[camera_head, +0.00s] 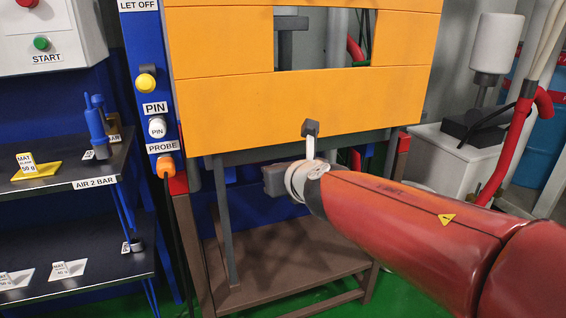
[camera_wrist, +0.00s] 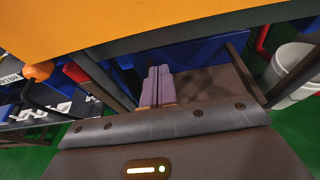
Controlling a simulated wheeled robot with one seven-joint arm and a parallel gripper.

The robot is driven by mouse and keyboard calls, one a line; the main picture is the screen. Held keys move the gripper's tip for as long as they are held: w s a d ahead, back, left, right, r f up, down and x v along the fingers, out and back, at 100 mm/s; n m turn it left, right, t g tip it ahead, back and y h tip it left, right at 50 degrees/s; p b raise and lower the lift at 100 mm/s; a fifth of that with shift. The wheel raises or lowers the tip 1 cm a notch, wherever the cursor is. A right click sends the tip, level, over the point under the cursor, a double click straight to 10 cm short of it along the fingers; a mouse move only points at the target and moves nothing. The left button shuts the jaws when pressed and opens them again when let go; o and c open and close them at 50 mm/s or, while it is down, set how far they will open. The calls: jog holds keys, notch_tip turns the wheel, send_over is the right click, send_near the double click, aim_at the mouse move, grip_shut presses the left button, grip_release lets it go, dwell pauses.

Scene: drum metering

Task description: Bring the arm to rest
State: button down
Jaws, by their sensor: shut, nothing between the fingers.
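My red arm (camera_head: 400,207) reaches in from the right in the head view. My gripper (camera_head: 274,180) is in front of the machine frame, just below the orange panel (camera_head: 300,108). In the wrist view my gripper (camera_wrist: 159,72) has its two pinkish fingers side by side and shut, with nothing between them. The orange panel also fills the top of the wrist view (camera_wrist: 120,20), close above the fingers. In the head view the fingers themselves are hard to make out.
A brown stand (camera_head: 265,262) lies below my gripper. At left are a blue post (camera_head: 147,60) with buttons and a plugged orange probe (camera_head: 165,165), and dark shelves (camera_head: 70,180) holding labelled mats. A white cabinet (camera_head: 455,160) and red pipe (camera_head: 507,150) stand at right.

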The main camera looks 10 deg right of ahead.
jog(key=p+v, duration=0.3)
jog(key=v, duration=0.4)
jog(key=s+d+f+m+h, duration=0.15)
jog(key=d+m+h, duration=0.35)
jog(key=m, duration=0.6)
jog(key=s+d+m+h, duration=0.25)
jog(key=d+m, duration=0.35)
jog(key=m, duration=0.4)
jog(key=s+a+f+m+g+y, duration=0.4)
jog(key=s+f+m+g, duration=0.4)
jog(key=s+m, duration=0.5)
notch_tip(320, 180, down, 3)
jog(key=m, duration=0.4)
jog(key=shift+r+m, duration=0.15)
jog(key=shift+m, duration=0.25)
